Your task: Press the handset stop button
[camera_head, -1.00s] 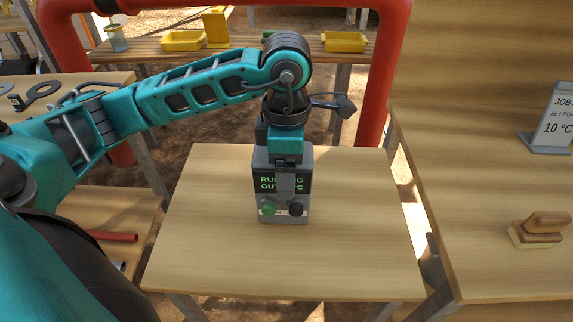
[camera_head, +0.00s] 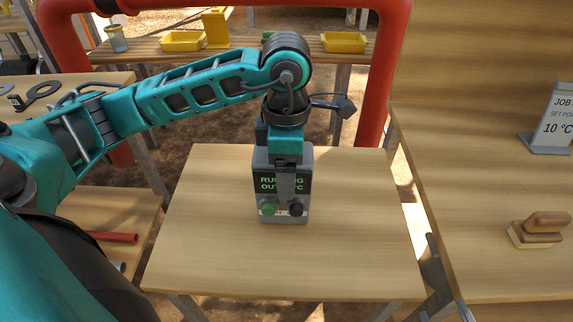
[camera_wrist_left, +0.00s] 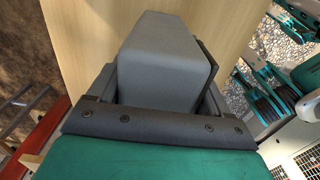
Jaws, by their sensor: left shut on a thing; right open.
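The handset (camera_head: 303,180) is a grey box standing upright on the small wooden table. Below the screen are a green button (camera_head: 268,209) and a dark button (camera_head: 296,209). My right gripper (camera_head: 432,262) shows only as a dark open shape beside the table's right edge, apart from the handset.
The small table (camera_head: 215,265) is otherwise clear. A red pipe frame (camera_head: 375,80) stands behind, with yellow trays (camera_head: 183,41) on a back bench.

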